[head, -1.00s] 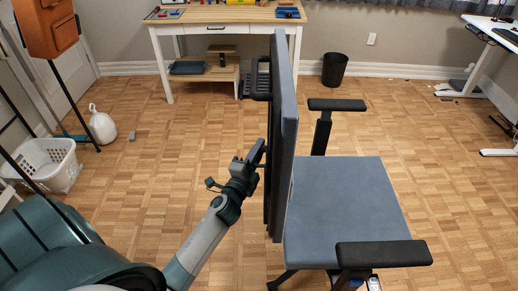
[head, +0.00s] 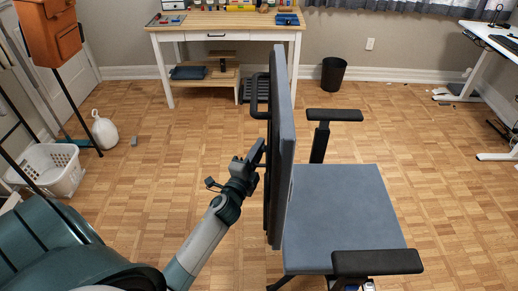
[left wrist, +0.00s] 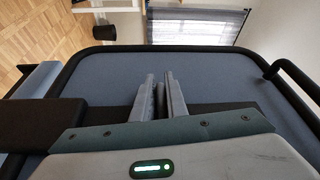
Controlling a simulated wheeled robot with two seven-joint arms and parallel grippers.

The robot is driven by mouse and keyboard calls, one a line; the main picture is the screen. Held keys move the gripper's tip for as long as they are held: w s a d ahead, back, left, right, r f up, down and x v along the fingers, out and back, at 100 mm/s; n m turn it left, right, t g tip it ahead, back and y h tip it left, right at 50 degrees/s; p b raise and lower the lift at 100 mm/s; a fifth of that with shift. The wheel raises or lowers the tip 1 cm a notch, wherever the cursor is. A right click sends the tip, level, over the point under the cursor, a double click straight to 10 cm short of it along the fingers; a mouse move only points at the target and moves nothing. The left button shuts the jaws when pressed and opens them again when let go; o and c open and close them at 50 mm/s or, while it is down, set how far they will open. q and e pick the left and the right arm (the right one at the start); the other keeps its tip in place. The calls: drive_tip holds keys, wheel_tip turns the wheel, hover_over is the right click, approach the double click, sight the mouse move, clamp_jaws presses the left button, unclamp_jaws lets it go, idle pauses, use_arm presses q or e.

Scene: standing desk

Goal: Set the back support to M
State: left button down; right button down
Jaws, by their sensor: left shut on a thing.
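The blue-grey office chair stands side-on in the head view, with its upright backrest (head: 286,150) edge-on and its seat (head: 342,215) to the right. A black loop (head: 258,96) juts from the upper rear of the backrest. My left gripper (head: 261,152) reaches the rear of the backrest and is shut on a part of the back support, whose gripped portion is mostly hidden. In the left wrist view, the fingers (left wrist: 160,97) are close together in front of the backrest's rear panel (left wrist: 110,75). No M marking is legible. My right gripper is out of view.
Two black armrests (head: 334,114) flank the seat. A workbench (head: 222,20) and black bin (head: 333,74) stand behind. A white basket (head: 48,171) and white jug (head: 105,131) are at left. A white desk (head: 495,40) is at right. The floor around the chair is largely clear.

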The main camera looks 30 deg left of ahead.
use_arm(q)
drive_tip(key=shift+r, duration=0.1)
drive_tip(key=c, duration=1.8)
unclamp_jaws()
drive_tip(key=shift+c, duration=0.2)
drive_tip(key=shift+s, duration=0.1)
